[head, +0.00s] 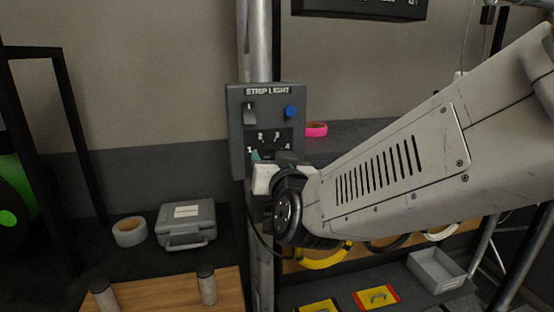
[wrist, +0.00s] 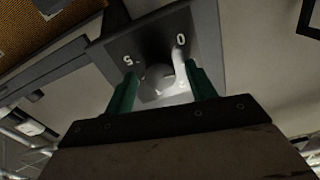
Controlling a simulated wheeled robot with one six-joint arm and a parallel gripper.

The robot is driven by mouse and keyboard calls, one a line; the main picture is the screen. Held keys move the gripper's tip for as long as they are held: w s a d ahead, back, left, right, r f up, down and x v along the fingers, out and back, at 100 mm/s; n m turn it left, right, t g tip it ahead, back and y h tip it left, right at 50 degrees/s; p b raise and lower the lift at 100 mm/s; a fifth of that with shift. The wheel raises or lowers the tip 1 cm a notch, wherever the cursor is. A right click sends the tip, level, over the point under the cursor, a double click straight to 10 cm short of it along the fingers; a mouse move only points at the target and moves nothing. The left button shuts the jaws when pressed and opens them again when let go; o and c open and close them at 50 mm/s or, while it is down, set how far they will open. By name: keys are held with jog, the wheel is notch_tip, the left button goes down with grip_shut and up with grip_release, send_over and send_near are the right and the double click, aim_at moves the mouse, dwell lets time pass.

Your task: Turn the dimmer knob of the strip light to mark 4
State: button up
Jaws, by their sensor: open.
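The strip light control box (head: 234,130) is fixed to an upright pole, with a dial marked 1 to 4 facing me. My gripper (head: 268,168) is in front of the dial's lower part and hides the knob in the head view. In the wrist view the grey dimmer knob (wrist: 160,78) lies between the two green fingers of my open gripper (wrist: 163,88). A gap shows on the left; contact on the right is unclear. A pale arm of the knob reaches close to the 0 mark, with the 5 mark at the other side.
The box also has a switch (head: 250,114) at upper left and a blue button (head: 291,111) at upper right. A grey case (head: 186,222) and a tape roll (head: 129,231) lie on the surface at left. A grey tray (head: 441,270) is at lower right.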

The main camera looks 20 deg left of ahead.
jog(key=shift+w+a, duration=0.3)
jog(key=shift+w, duration=0.1)
jog(key=c, duration=1)
